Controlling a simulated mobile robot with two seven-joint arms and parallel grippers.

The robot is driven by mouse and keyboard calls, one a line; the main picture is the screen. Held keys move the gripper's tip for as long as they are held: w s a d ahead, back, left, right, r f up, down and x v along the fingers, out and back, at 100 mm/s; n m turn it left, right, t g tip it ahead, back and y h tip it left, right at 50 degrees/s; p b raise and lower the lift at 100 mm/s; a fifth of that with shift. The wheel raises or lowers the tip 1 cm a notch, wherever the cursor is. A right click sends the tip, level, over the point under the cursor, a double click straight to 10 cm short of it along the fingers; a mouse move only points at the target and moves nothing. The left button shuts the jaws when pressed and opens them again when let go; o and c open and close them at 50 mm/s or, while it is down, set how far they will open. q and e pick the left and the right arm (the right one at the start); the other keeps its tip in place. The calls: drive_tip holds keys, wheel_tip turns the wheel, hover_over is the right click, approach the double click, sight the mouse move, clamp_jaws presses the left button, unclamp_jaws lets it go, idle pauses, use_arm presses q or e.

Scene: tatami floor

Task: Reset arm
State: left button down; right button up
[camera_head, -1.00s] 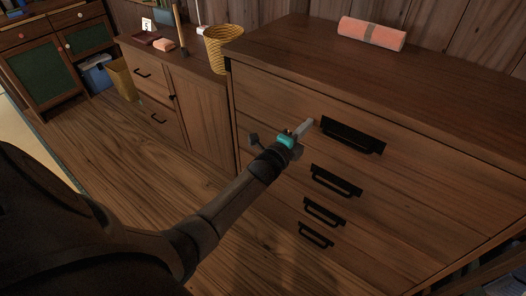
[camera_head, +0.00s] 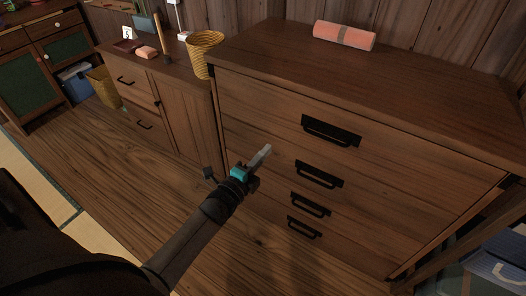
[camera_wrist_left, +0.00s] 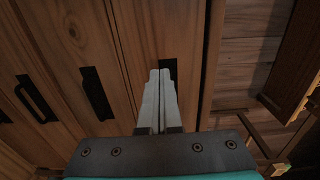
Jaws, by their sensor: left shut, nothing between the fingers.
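My left arm comes in from the lower left in the head view. Its gripper (camera_head: 265,151) is shut and empty, in front of the dresser's left side, left of the black handles and apart from them. In the left wrist view the two grey fingers (camera_wrist_left: 158,100) lie side by side, with dresser drawers beyond them. The wooden dresser (camera_head: 250,105) has several drawers, all closed, with black handles; the top handle (camera_head: 331,130) is the largest. My right gripper is not in view.
A rolled orange towel (camera_head: 344,35) lies on the dresser top. A yellow woven basket (camera_head: 203,52) stands on the lower cabinet (camera_head: 190,105) to the left. Another basket (camera_head: 103,88) and a blue bin (camera_head: 76,84) are on the floor farther left. Wooden floor (camera_head: 110,170) is clear in front.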

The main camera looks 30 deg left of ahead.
use_arm(q)
drive_tip(key=s+d+f+n+g, duration=0.1)
drive_tip(key=s+f+n+g, duration=0.2)
drive_tip(key=s+f, duration=0.35)
drive_tip(key=s+f+n+g+y, duration=0.1)
drive_tip(key=s+f+n+g, duration=0.2)
drive_tip(key=f, duration=0.7)
drive_tip(key=s+d+f+n+g, duration=0.1)
drive_tip(key=s+f+n+g, duration=0.15)
drive_tip(key=s+f, duration=0.4)
drive_tip(key=s+f+n+g, duration=0.3)
drive_tip(key=s+f, duration=0.3)
drive_tip(key=s, duration=0.4)
drive_tip(key=s+f+n+g, duration=0.4)
drive_tip(key=s+f, duration=0.3)
drive_tip(key=s, duration=0.4)
drive_tip(key=shift+d, duration=0.45)
drive_tip(key=shift+f+n, duration=0.1)
drive_tip(key=shift+n, duration=0.15)
